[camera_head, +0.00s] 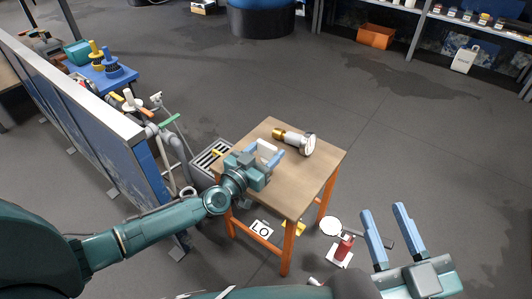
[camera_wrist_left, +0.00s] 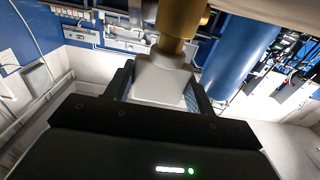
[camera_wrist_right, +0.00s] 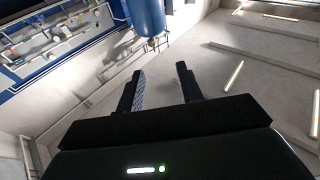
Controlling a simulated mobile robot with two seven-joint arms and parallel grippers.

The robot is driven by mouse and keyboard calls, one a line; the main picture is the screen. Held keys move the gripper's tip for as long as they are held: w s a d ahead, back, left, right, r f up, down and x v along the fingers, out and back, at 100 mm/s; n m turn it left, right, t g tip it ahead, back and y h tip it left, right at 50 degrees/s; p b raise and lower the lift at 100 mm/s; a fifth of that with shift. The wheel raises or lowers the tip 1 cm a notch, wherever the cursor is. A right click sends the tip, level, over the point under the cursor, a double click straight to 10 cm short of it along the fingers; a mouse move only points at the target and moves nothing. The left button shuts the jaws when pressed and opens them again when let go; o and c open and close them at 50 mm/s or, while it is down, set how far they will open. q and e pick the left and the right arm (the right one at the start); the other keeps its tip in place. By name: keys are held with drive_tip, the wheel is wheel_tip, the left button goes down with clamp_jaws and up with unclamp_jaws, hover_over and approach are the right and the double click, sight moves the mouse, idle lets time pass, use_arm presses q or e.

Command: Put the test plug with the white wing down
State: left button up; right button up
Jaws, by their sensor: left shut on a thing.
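My left gripper (camera_head: 264,158) is over the small wooden table (camera_head: 285,190), shut on the white wing of the test plug (camera_head: 267,148). In the left wrist view the pale wing block (camera_wrist_left: 162,80) sits between the fingers, with the brass body (camera_wrist_left: 181,22) beyond it. In the head view I cannot make out the brass body, nor tell whether the plug touches the tabletop. My right gripper (camera_head: 384,209) is open and empty, in front and to the right of the table; its spread fingers also show in the right wrist view (camera_wrist_right: 160,88).
A brass-ended gauge (camera_head: 308,144) lies on the table behind my left gripper. The table's front half is bare. A blue-panelled stand with pipes (camera_head: 150,160) and a grated drain (camera_head: 208,157) are to the left.

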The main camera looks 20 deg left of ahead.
use_arm(q)
drive_tip(key=shift+f, duration=0.2)
drive_tip(key=o, duration=1.1)
drive_tip(key=shift+r, duration=0.3)
drive_tip(key=p+v, duration=0.3)
drive_tip(key=v, duration=0.9)
use_arm(e)
drive_tip(key=shift+d+n+h, duration=0.35)
drive_tip(key=shift+n+h, duration=0.05)
drive_tip(key=shift+a, duration=0.1)
